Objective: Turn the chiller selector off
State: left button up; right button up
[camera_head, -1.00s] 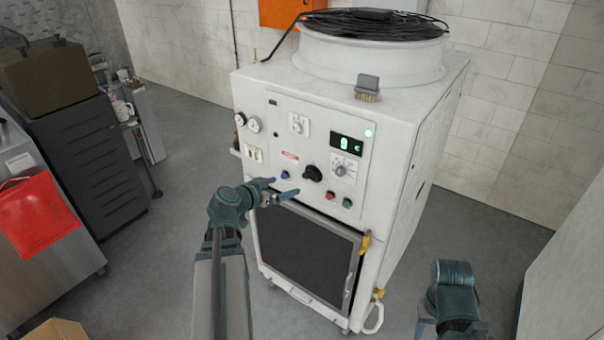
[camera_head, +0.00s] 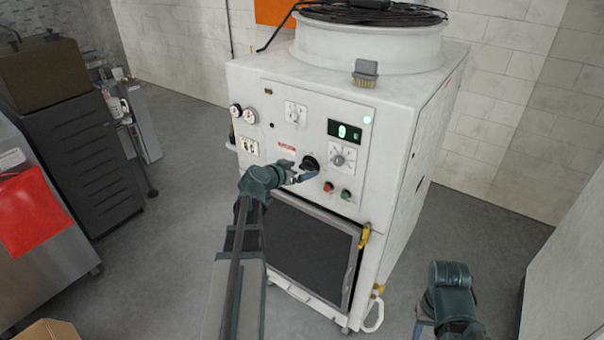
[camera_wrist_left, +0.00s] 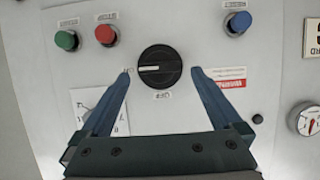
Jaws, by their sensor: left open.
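The chiller selector is a round black knob (camera_head: 309,163) on the white chiller's (camera_head: 350,100) front panel. In the left wrist view the knob (camera_wrist_left: 160,67) has a pale pointer line running sideways toward the left of that view, and a small label beneath it. My left gripper (camera_head: 302,172) is open in front of the panel. In the wrist view its fingertips (camera_wrist_left: 161,73) lie one on each side of the knob, with gaps; whether they reach knob depth I cannot tell. My right arm's end shows at the lower right, but its fingers are not visible.
A blue button (camera_wrist_left: 239,21) shows in the wrist view. A smaller grey dial (camera_head: 340,158) is nearby. A brush (camera_head: 366,73) lies on top. A dark door (camera_head: 308,245) is below.

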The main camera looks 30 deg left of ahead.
pick_arm(q)
jog(key=shift+w+d+f, duration=0.1)
jog(key=shift+w+f, duration=0.1)
jog(key=shift+w, duration=0.3)
jog(key=c, duration=1.4)
